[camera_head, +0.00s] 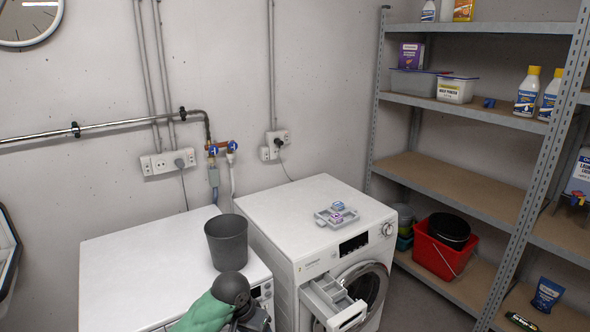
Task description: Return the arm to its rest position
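Part of my own arm, a green link with a dark rounded joint, shows at the bottom edge in the head view, in front of the left white frontloader (130,265). No gripper fingers show, so I cannot see either gripper or anything held. The right white frontloader (300,215) stands beside the left one. Its detergent drawer (345,317) is pulled out at the front. My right arm is not visible.
A dark grey bin (226,243) stands upright on the left machine, just behind my arm joint. A small grey tray (322,219) with coloured pods lies on the right machine. A metal shelf (455,185) with bottles and a red crate (437,258) stands at right.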

